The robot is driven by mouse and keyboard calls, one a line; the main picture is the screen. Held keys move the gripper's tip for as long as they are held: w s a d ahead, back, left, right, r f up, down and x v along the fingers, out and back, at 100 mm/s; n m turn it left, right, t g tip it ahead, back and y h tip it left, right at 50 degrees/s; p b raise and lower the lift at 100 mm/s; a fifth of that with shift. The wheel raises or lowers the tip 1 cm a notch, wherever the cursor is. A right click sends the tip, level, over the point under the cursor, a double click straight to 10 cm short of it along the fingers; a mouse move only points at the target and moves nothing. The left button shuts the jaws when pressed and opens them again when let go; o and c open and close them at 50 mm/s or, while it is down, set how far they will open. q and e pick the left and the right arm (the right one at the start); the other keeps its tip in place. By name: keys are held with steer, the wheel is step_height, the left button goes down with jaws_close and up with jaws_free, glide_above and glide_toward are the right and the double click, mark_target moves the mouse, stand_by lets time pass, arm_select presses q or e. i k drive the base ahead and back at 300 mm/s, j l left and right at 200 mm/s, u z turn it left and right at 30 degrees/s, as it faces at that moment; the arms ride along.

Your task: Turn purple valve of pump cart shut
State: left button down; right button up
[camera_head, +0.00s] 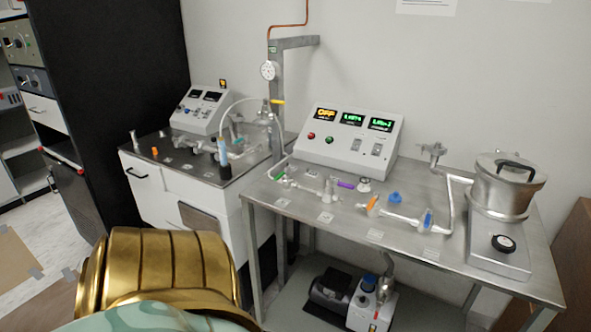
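The purple valve (346,185) shows as a small purple handle lying roughly sideways along the metal and glass line on the steel cart (330,222). It sits in front of the control box (349,137), left of the middle of the cart top. At this size I cannot tell whether the valve is open or shut. Neither of my grippers is in view. A gold and pale green part of my own body fills the lower left, well short of the cart.
Along the same line are an orange handle (373,202), a blue knob (395,197) and a blue handle (427,219). A metal pot (505,185) stands at the right end. A pump (370,303) stands below. A second bench (190,168) is at the left.

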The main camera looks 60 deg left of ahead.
mark_target(330, 181)
steer(key=u, duration=1.6)
